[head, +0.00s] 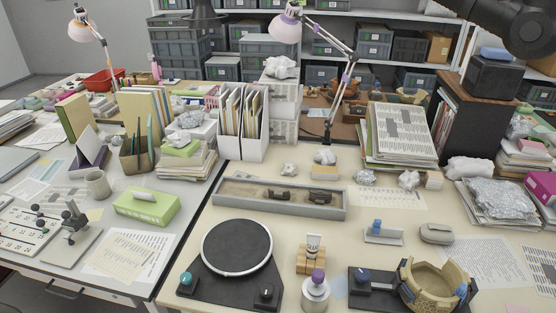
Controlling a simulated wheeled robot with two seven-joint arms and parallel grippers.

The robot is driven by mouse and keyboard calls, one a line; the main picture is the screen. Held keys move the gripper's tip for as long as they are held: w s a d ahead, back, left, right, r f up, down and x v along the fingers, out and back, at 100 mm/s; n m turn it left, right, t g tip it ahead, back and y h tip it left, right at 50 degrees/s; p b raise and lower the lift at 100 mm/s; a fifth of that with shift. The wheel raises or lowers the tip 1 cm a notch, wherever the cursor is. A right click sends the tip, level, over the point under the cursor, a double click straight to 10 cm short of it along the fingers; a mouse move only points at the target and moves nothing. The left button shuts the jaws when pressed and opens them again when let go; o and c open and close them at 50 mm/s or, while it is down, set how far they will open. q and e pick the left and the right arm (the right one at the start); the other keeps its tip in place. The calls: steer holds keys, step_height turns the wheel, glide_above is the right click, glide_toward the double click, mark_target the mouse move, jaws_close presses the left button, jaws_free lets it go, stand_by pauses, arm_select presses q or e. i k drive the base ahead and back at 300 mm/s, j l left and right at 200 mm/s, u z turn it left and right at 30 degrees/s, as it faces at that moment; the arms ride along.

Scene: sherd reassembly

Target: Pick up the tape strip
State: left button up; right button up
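A small blue piece (378,226), which looks like the tape strip, stands upright on a low pale grey holder (384,237) right of the table's middle. Its exact shape is too small to tell. A tan broken bowl (435,292) sits at the front right. Small blue patches, perhaps tape, show on its left rim (407,265) and right side (461,290). Dark links of my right arm enter at the top right, far from the holder. Neither gripper is in view.
A black turntable (237,246) stands front left of the holder. A tube on a wooden block (312,256) and a purple-topped bottle (316,289) stand between turntable and bowl. A grey sherd tray (235,204) lies behind. A grey rounded case (436,234) is right of the holder.

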mark_target(460, 291)
steer(key=l+z, duration=0.1)
steer(key=z, duration=1.55)
